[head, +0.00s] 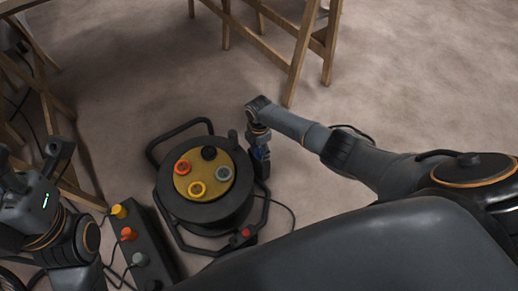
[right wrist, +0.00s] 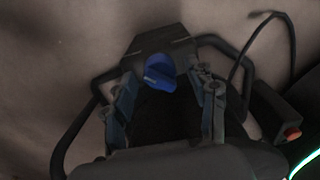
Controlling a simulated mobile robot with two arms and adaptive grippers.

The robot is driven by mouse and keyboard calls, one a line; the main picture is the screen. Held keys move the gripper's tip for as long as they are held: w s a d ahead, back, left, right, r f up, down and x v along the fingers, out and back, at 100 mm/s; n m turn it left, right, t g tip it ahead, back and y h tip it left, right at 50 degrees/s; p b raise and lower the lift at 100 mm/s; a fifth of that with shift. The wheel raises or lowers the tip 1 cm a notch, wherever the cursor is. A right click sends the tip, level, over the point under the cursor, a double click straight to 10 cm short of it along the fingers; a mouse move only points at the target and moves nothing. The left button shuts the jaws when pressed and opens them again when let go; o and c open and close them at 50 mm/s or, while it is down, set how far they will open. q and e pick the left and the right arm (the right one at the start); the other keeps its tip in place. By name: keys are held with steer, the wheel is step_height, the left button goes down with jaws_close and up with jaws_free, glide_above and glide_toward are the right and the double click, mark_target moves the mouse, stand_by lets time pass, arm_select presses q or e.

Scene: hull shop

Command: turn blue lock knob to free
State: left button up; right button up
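The blue lock knob (right wrist: 160,72) shows in the right wrist view, on a dark bracket at the side of the cable reel (head: 205,210). My right gripper (right wrist: 165,88) is open, with one finger left of the knob and one right of it. Both fingers look apart from the knob. In the head view my right gripper (head: 260,158) points down beside the reel's right rim, and it mostly hides the knob. My left gripper (head: 33,168) is at the left edge of the head view, its fingers spread and empty, away from the reel.
Wooden trestles (head: 290,50) stand behind. The floor between is clear.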

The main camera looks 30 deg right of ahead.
mark_target(259, 149)
steer(key=shift+r, duration=0.15)
step_height(259, 149, up, 12)
stand_by(0.5)
stand_by(0.3)
